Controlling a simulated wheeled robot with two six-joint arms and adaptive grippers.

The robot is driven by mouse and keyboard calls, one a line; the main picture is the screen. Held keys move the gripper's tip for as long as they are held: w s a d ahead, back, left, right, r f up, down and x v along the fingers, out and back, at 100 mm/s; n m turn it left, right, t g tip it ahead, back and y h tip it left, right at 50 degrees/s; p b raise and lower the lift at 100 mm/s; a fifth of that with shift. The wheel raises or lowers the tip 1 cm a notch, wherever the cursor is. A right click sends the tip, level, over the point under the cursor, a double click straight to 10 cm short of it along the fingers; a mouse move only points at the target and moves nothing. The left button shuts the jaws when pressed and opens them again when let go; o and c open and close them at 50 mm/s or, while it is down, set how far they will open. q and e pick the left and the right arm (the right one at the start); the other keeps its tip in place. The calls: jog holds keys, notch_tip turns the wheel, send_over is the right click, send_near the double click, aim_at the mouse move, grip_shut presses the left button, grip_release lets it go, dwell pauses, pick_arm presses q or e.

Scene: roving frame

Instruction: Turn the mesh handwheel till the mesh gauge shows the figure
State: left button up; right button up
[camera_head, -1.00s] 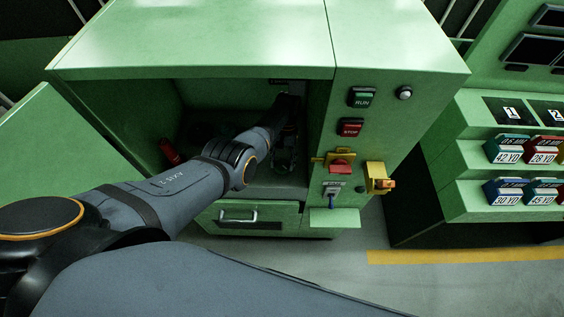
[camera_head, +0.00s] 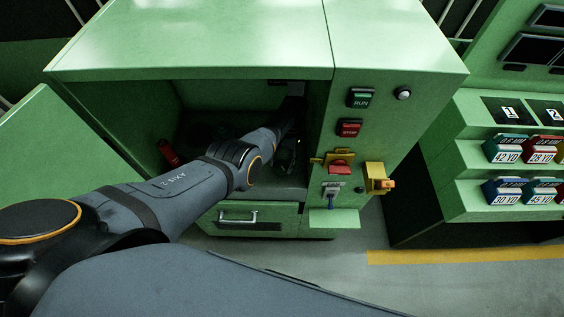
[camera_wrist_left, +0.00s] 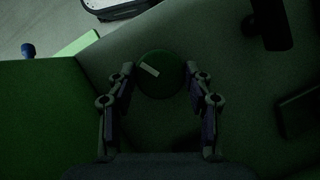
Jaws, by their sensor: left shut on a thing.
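The mesh handwheel (camera_wrist_left: 160,84) is a dark green round knob with a pale bar mark on its face, tilted down to the right in the left wrist view. My left gripper (camera_wrist_left: 159,67) has one finger on each side of the knob and is shut on it. In the head view my left arm reaches into the dark opening of the green machine, and the fingers and knob are too dark and covered to make out. I cannot pick out the mesh gauge or a figure on it. My right gripper is not in view.
The opening's side panel, with a RUN button (camera_head: 361,98), a red STOP button (camera_head: 349,128) and yellow-mounted switches (camera_head: 379,178), stands close right of my arm. A red cylinder (camera_head: 168,152) is inside at left. A drawer (camera_head: 262,221) is below. Labelled boxes stand far right.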

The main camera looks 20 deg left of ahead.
pick_arm(q)
jog(key=o, duration=1.2)
jog(key=v, duration=0.7)
jog(key=shift+r, duration=0.25)
